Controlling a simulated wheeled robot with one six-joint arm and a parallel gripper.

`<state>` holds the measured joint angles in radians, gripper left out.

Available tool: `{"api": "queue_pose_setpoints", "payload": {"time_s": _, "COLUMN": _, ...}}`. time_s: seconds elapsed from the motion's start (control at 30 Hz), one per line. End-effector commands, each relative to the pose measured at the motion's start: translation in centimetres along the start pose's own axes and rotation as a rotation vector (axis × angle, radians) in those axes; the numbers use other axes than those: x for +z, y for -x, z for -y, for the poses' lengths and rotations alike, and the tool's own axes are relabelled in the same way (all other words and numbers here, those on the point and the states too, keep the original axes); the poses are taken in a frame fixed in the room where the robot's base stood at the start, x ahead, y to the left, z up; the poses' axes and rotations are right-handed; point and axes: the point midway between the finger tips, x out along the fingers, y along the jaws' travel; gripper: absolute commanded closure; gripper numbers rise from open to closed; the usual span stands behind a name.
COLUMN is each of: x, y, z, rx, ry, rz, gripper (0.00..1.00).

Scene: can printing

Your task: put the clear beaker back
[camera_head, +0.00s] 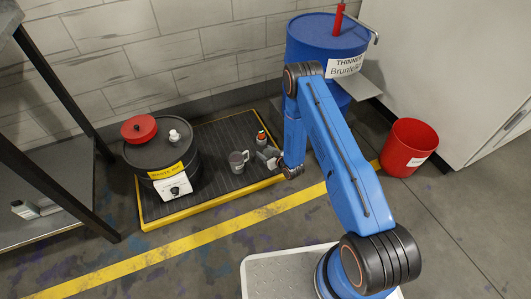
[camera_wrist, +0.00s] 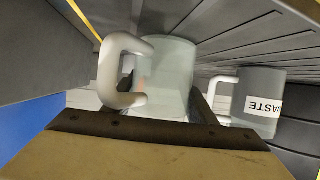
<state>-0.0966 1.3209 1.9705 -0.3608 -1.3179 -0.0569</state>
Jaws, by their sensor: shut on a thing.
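The clear beaker (camera_wrist: 172,72), pale and see-through with a thick white handle, fills the middle of the wrist view. My gripper (camera_wrist: 168,108) is shut on it, with a finger on either side. In the head view my gripper (camera_head: 272,158) is low over the right part of the black ribbed tray (camera_head: 212,134). The beaker is hard to make out from the gripper there. A grey mug (camera_head: 238,161) stands on the tray just left of my gripper. In the wrist view this grey mug (camera_wrist: 258,98) carries a WASTE label and is close to the beaker's right.
A small red-topped bottle (camera_head: 262,138) stands behind my gripper. A black waste drum (camera_head: 160,160) with a red lid occupies the tray's left. A blue thinner drum (camera_head: 318,40) stands behind my arm, and a red bin (camera_head: 408,147) is at right.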

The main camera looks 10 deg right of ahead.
Motion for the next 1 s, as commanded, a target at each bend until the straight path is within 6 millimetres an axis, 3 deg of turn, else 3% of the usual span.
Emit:
{"api": "queue_pose_setpoints", "payload": {"time_s": 0.2, "x": 0.2, "y": -0.1, "z": 0.0, "rx": 0.0, "ry": 0.0, "rz": 0.0, "gripper": 0.78}}
{"api": "queue_pose_setpoints", "payload": {"time_s": 0.23, "x": 0.2, "y": -0.1, "z": 0.0, "rx": 0.0, "ry": 0.0, "rz": 0.0, "gripper": 0.44}}
{"api": "queue_pose_setpoints", "payload": {"time_s": 0.3, "x": 0.2, "y": -0.1, "z": 0.0, "rx": 0.0, "ry": 0.0, "rz": 0.0, "gripper": 0.3}}
{"api": "queue_pose_setpoints", "payload": {"time_s": 0.67, "x": 0.0, "y": 0.0, "z": 0.0, "rx": 0.0, "ry": 0.0, "rz": 0.0, "gripper": 0.3}}
{"api": "queue_pose_setpoints", "payload": {"time_s": 0.87, "x": 0.0, "y": 2.4, "z": -0.1, "rx": 0.0, "ry": 0.0, "rz": 0.001, "gripper": 0.3}}
{"api": "queue_pose_setpoints", "payload": {"time_s": 1.0, "x": 0.0, "y": 5.2, "z": -0.1, "rx": 0.001, "ry": -0.002, "rz": 0.002, "gripper": 0.3}}
